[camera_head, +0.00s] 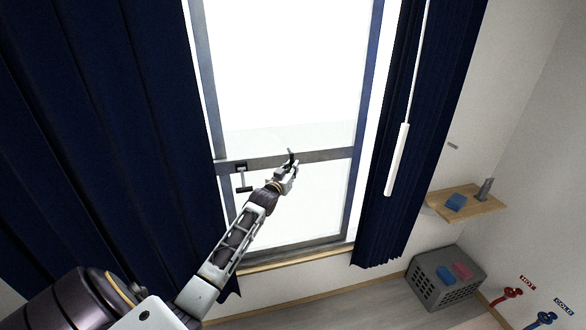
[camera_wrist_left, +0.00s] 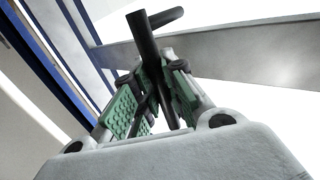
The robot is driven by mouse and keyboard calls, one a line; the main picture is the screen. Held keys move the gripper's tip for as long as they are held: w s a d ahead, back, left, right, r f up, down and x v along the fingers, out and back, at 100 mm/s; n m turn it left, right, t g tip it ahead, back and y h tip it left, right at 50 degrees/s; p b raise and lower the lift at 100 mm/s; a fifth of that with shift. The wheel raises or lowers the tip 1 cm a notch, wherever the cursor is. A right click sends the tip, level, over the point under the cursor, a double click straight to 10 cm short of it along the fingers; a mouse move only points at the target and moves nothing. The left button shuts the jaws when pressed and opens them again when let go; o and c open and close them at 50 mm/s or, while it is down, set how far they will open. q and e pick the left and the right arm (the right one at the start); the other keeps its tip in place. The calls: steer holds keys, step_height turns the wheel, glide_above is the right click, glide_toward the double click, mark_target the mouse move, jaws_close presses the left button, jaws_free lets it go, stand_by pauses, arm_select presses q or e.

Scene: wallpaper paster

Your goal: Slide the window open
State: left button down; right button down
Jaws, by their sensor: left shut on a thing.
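The window (camera_head: 275,90) is tall and bright, with a grey frame and a grey crossbar (camera_head: 325,155) low across it. My left gripper (camera_head: 286,174) is at the middle of this crossbar. In the left wrist view, its green-padded fingers (camera_wrist_left: 155,90) are shut on a dark bar-shaped handle (camera_wrist_left: 145,40), which rises between the pads and bends to the right near the top. The handle's top also shows in the head view (camera_head: 291,155). My right gripper is out of view.
Dark blue curtains hang at the left (camera_head: 110,120) and right (camera_head: 385,200) of the window. A white rod (camera_head: 396,160) hangs by the right curtain. A wooden shelf (camera_head: 480,208) and a grey crate (camera_head: 425,288) stand at the right.

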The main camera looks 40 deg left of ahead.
arm_select(q)
steer(key=c, duration=1.5)
jaws_free()
steer(key=shift+o, duration=0.2)
steer(key=s+d, duration=0.2)
steer(key=s, duration=0.9)
steer(key=shift+s+d, duration=0.2)
steer(key=shift+s, duration=0.15)
